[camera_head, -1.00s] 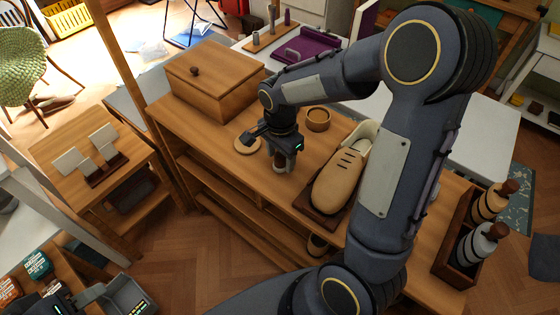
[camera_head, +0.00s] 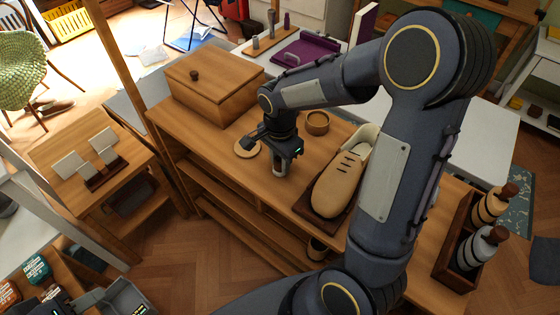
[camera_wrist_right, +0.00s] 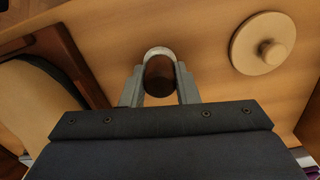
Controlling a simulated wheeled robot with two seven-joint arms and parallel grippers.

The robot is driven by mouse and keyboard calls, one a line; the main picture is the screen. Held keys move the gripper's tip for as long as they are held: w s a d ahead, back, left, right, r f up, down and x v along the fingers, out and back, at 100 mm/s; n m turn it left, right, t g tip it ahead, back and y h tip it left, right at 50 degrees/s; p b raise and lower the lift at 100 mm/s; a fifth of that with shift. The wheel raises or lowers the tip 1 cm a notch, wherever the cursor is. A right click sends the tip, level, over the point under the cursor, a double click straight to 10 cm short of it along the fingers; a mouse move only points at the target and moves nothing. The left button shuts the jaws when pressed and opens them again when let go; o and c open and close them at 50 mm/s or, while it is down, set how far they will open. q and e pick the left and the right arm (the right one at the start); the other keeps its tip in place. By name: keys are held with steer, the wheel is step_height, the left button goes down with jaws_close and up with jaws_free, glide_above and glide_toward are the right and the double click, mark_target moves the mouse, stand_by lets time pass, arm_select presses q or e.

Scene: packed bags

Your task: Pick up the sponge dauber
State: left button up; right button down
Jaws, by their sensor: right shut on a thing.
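The sponge dauber (camera_wrist_right: 159,76) shows in the right wrist view as a dark brown rounded piece with a pale rim, between the two grey fingers. My right gripper (camera_wrist_right: 160,88) is shut on it, one finger on each side. In the head view my right gripper (camera_head: 281,168) points down at the front part of the wooden bench top, and its fingers mostly hide the dauber. I cannot tell whether the dauber still touches the bench. My left gripper (camera_head: 128,298) is partly in view at the bottom left, with its fingertips unclear.
A round wooden lid with a knob (camera_head: 246,147) lies left of the right gripper. A small wooden bowl (camera_head: 317,123) stands behind it. A tan shoe (camera_head: 340,184) on a dark board lies to the right. A wooden box (camera_head: 213,83) stands at the bench's back left.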

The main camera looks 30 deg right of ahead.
steer(key=shift+r, duration=0.6)
steer(key=s+a+r, duration=0.8)
steer(key=s+r, duration=0.3)
steer(key=shift+a+r+p, duration=0.25)
steer(key=shift+r+p, duration=0.1)
steer(key=shift+p, duration=0.1)
